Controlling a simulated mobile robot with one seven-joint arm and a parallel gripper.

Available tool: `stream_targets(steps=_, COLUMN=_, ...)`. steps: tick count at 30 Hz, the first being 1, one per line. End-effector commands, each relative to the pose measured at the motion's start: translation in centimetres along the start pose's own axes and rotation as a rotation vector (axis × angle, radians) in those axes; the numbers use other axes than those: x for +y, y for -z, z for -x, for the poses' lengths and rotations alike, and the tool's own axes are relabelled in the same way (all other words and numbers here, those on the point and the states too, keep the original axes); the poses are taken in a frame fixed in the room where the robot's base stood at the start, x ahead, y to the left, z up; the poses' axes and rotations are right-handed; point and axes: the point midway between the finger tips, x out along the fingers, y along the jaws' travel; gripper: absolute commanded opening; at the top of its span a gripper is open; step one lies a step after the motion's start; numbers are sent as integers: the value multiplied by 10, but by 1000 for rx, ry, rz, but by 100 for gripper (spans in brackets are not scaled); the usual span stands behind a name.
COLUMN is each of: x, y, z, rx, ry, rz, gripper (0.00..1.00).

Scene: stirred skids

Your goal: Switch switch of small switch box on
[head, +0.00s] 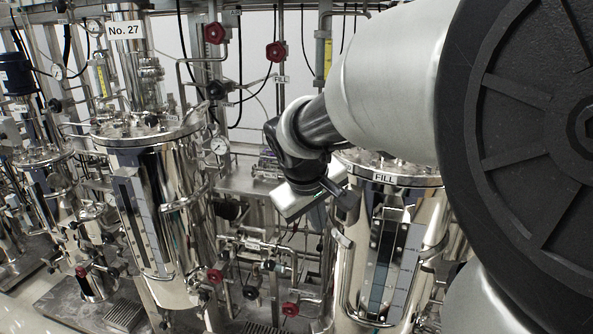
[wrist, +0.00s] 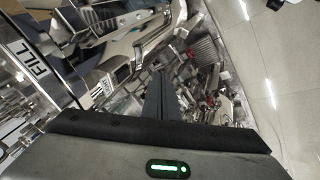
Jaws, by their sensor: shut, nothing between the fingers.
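In the wrist view the fingers (wrist: 162,88) show as one dark bar pointing away from the camera, over a blurred cluster of pipes and fittings. Whether they touch anything there I cannot tell.
The steel vessel marked FILL (head: 418,225) stands close to my gripper. Another vessel (head: 160,205), labelled No. 27, stands to the left. Pipes with red handwheels (head: 290,309) run low between them. Bare pale floor (wrist: 262,60) lies at the right in the wrist view.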

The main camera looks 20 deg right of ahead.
Motion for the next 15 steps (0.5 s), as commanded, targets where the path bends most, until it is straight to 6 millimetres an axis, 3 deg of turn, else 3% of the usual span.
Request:
stream_targets(steps=1, x=15, y=13, z=56, rx=127, ry=-56, rz=-25, gripper=0)
stream_targets(steps=10, x=15, y=14, z=58, rx=127, ry=-55, rz=-23, gripper=0)
stream_targets(steps=15, x=15, y=15, z=48, rx=127, ry=-55, rz=-22, gripper=0)
